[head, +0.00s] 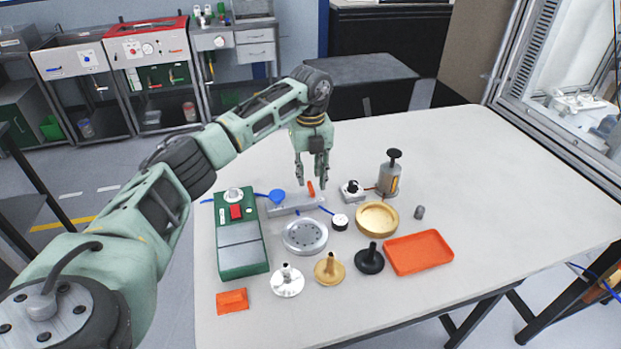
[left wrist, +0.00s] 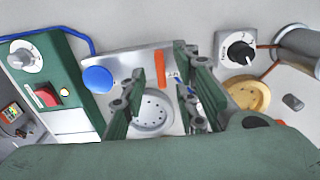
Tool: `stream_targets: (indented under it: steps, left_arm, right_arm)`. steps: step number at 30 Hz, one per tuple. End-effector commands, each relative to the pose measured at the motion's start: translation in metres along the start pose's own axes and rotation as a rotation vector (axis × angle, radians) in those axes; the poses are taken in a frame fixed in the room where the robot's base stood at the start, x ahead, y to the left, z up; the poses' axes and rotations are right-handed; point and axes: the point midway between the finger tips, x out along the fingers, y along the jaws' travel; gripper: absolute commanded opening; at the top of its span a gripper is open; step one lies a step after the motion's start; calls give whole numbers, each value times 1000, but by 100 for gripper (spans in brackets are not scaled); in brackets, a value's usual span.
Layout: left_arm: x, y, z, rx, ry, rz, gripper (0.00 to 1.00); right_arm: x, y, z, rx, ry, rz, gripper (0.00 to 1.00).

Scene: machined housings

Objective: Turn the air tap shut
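The air tap shows as an orange lever (head: 311,188) on a grey metal block (head: 292,206), beside a round blue knob (head: 277,196). In the left wrist view the orange lever (left wrist: 160,68) stands across the length of the block (left wrist: 128,70). My left gripper (head: 311,175) points down above the lever end of the block. Its fingers are apart, with nothing held between them. In the left wrist view the open fingers (left wrist: 166,100) lie on either side of the lever's line; contact cannot be told. My right gripper is not in view.
A green box with a red button (head: 236,212) stands left of the block. A silver disc (head: 304,236), a small white gauge (head: 340,222), a black dial box (head: 352,191) and a brass dish (head: 377,218) stand close by. An orange tray (head: 418,252) lies right. The table's right side is clear.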

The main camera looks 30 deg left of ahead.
Motion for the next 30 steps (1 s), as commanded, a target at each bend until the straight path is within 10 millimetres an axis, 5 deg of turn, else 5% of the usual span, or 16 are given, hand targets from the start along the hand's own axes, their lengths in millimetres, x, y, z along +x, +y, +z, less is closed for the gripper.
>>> stream_targets:
  steps: [6, 15, 25, 30]
  left_arm:
    - [21, 0, 0, -1, 2, 0, 28]
    - [25, 0, 0, 0, 0, 0, 28]
    - [24, 0, 0, -1, 0, 0, 0]
    - [24, 0, 0, -1, 0, 0, 0]
  right_arm:
    - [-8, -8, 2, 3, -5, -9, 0]
    - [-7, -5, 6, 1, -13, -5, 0]
    - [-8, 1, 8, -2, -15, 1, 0]
    - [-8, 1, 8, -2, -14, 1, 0]
